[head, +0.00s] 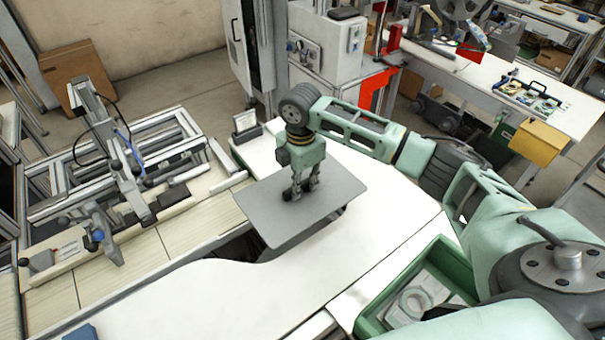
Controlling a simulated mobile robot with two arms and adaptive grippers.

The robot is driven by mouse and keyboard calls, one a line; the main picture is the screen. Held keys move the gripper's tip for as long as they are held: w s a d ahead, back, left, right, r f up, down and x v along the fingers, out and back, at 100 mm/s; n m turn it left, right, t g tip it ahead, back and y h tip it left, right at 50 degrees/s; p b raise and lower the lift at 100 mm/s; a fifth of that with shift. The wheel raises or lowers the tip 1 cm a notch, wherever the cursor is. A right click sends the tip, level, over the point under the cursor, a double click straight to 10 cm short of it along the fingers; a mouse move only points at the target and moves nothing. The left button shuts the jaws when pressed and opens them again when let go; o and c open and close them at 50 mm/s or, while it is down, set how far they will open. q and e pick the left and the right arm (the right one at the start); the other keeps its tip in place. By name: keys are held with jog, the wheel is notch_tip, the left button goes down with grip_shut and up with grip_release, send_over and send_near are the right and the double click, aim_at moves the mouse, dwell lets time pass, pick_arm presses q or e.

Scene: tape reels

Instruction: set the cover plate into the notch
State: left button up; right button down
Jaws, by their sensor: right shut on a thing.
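The cover plate (264,211) is a flat grey sheet with rounded corners, in the middle of the head view. My right gripper (298,190) points down onto its upper face and is shut on a part at the plate's middle, which the fingers largely hide. The plate lies over the notch (243,249), a dark gap in the edge of the white table (215,300). Part of the gap shows at the plate's lower left. I cannot tell whether the plate touches the table. My left gripper is not in view.
A green bin (373,325) with ring-shaped items stands at the lower right. An aluminium frame machine (120,175) stands on the wooden bench at the left. A small card stand (246,124) is behind the plate. The white table's front is mostly clear.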

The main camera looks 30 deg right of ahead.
aim_at(302, 195)
jog(key=shift+f, duration=0.35)
jog(key=f, duration=0.2)
jog(key=f+b, duration=0.1)
jog(key=f, duration=0.1)
jog(key=shift+w+d, duration=0.25)
jog(key=shift+f, duration=0.2)
jog(key=shift+s+f+b, duration=0.1)
jog(key=shift+f+b, duration=0.2)
jog(key=shift+b, duration=0.05)
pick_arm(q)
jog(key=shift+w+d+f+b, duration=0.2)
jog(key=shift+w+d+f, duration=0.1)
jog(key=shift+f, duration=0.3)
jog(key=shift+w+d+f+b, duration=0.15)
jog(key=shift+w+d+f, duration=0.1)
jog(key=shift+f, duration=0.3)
pick_arm(e)
jog(key=shift+f, duration=0.95)
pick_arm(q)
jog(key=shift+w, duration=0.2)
